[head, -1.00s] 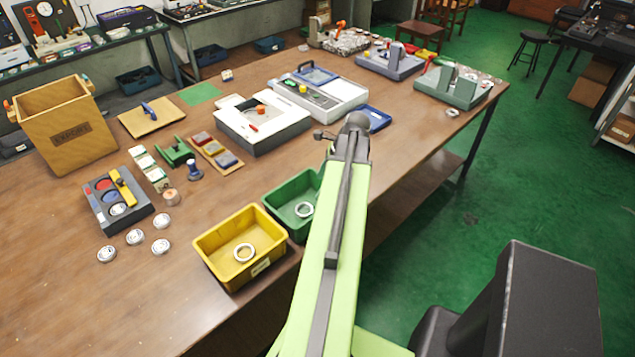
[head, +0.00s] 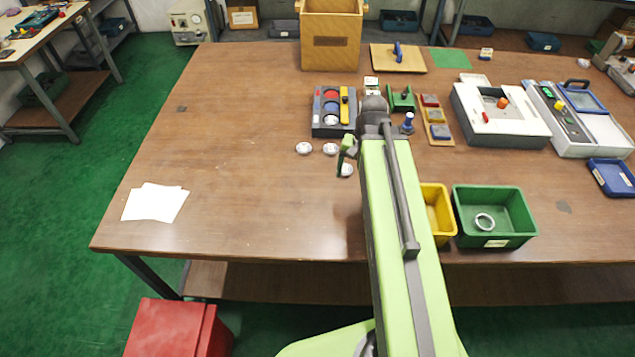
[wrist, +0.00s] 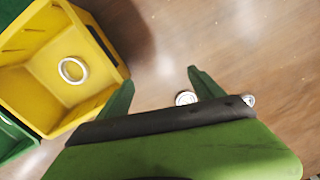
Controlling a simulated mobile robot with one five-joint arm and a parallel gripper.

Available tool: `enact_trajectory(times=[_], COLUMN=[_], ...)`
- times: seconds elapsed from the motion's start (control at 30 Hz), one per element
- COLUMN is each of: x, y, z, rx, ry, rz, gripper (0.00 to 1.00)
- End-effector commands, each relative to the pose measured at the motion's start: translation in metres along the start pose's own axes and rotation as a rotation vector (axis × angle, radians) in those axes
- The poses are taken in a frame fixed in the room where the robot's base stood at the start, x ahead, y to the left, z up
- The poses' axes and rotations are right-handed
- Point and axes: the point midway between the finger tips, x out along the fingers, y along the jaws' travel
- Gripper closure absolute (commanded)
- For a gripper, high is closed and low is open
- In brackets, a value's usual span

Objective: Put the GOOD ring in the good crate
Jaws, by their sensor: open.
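A metal ring (head: 484,222) lies in the green crate (head: 518,238). The yellow crate (head: 446,207) stands beside it, partly hidden behind my arm in the head view. In the wrist view a pale ring (wrist: 73,70) lies on the floor of the yellow crate (wrist: 42,98), and a bit of the green crate (wrist: 10,142) shows at the left edge. I cannot read the crate labels. My gripper (wrist: 160,80) is open and empty above the bare table, to the right of the yellow crate in the wrist view.
Several small round discs (head: 304,148) lie on the table near my gripper, before a grey tray (head: 331,127). A wooden box (head: 331,45) stands at the back. White papers (head: 155,203) lie at the left; the table between is clear.

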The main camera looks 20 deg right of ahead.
Motion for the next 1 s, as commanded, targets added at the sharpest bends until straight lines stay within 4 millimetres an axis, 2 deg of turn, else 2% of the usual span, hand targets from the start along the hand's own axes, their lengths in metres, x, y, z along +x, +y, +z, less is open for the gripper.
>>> enact_trajectory(times=[0.03,0.1,0.2,0.23,0.37,1.0], x=[0.003,0.007,0.011,0.011,0.012,0.012], y=[-0.030,-0.064,-0.095,-0.100,-0.109,-0.108], z=[0.017,0.038,0.060,0.064,0.070,0.069], rx=[-0.135,-0.321,-0.504,-0.539,-0.603,-0.599], ry=[0.002,0.008,0.013,0.014,0.016,0.016], rz=[0.018,0.045,0.072,0.078,0.088,0.086], gripper=[0.23,0.23,0.23,0.23,0.23,0.23])
